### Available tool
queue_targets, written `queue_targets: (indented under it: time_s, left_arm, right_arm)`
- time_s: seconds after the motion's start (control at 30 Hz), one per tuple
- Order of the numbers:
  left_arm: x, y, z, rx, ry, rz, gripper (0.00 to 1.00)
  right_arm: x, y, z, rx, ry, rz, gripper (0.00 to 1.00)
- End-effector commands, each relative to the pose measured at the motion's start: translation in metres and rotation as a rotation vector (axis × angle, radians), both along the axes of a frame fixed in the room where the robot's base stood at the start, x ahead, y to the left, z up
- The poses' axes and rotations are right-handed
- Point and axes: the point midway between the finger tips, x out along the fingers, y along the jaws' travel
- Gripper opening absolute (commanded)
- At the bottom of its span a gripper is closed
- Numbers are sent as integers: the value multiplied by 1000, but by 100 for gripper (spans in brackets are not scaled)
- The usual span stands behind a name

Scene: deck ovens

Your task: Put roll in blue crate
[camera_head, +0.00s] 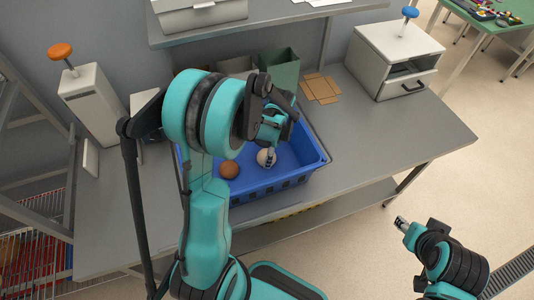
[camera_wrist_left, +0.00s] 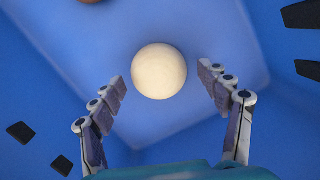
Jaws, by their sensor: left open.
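The blue crate (camera_head: 305,172) stands on the grey table. Inside it are a brown round roll (camera_head: 229,170) and a pale round ball (camera_head: 266,157), apart from each other. I cannot tell whether the pale one is also a roll. My left gripper (camera_head: 270,157) is open over the crate at the pale ball. In the left wrist view the pale ball (camera_wrist_left: 159,71) lies just beyond and between the spread fingertips (camera_wrist_left: 160,73), with gaps on both sides. The brown roll (camera_wrist_left: 90,1) is only an edge at the top. My right gripper (camera_head: 402,222) is off the table's front right; its jaws are unclear.
A green box (camera_head: 280,68) and flat cardboard pieces (camera_head: 320,89) lie behind the crate. A white drawer unit (camera_head: 393,62) stands at the back right, and a white unit with an orange knob (camera_head: 92,103) at the left. The table's right part is clear.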

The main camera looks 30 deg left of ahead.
Motion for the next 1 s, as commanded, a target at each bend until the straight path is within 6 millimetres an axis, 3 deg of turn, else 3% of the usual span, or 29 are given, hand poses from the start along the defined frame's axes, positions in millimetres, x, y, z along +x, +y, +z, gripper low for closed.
queue_targets:
  time_s: [0.3,0.67,1.0]
  left_arm:
    - [4,-10,73,0,0,-1,76]
    - [3,-18,112,0,-27,29,76]
    - [-44,-55,167,-63,-328,399,76]
  right_arm:
    - [0,0,21,0,0,0,40]
    - [0,0,27,0,0,0,40]
    - [0,0,27,0,0,0,40]
